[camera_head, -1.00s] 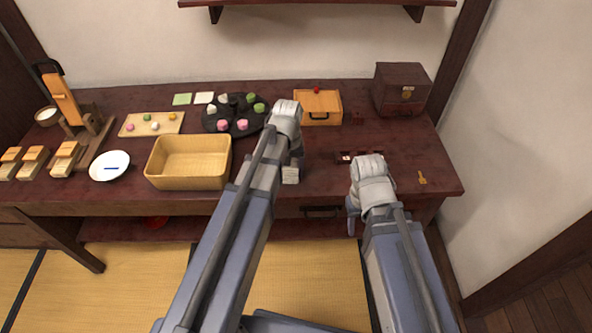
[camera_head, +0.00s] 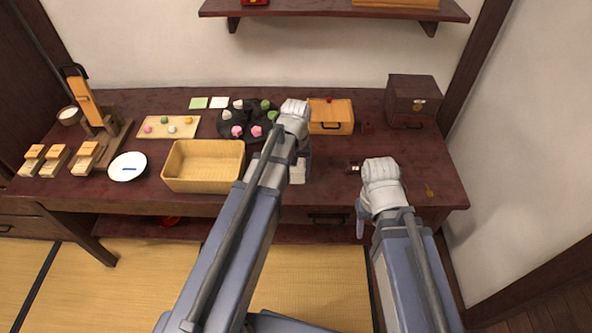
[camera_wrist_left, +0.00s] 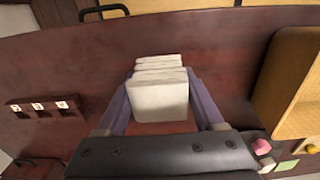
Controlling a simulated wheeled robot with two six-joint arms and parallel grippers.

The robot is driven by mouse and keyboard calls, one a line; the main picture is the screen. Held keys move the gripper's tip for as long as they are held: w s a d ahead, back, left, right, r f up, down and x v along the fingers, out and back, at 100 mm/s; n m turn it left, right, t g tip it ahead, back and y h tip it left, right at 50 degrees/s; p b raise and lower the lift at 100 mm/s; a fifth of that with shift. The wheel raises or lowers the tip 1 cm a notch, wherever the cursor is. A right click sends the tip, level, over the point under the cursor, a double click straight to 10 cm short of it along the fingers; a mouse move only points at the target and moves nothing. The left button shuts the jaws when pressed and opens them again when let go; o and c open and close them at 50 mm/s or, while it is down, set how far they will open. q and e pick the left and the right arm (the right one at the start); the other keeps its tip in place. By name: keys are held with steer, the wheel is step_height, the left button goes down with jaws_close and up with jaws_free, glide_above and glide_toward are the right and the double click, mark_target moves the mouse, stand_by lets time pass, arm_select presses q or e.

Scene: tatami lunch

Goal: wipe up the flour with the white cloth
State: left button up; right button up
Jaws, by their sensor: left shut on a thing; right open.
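A white cloth (camera_head: 297,173), folded into a small stack of layers, is held in my left gripper (camera_head: 299,166) over the table's front middle. In the left wrist view the cloth (camera_wrist_left: 160,98) sits between the two fingers of my left gripper (camera_wrist_left: 160,90), which is shut on it. Whether the cloth touches the tabletop I cannot tell. My right gripper (camera_head: 361,218) is open and empty by the table's front edge, partly hidden by its own wrist. I cannot make out flour in either view; my left arm and the cloth hide part of the tabletop.
A wicker basket (camera_head: 204,180) stands left of my left arm. Behind are a black tray (camera_head: 226,125) of sweets, a wooden box (camera_head: 330,127) and a dark chest (camera_head: 412,100). A dark slotted holder (camera_wrist_left: 42,107) and key (camera_head: 429,190) lie at right. A wall shelf (camera_head: 330,8) hangs above.

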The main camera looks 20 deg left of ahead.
arm_select(q)
steer(key=shift+r+p, duration=0.65)
steer(key=shift+r, duration=0.35)
steer(key=shift+r, duration=0.1)
step_height(320, 180, up, 3)
steer(key=p, duration=0.3)
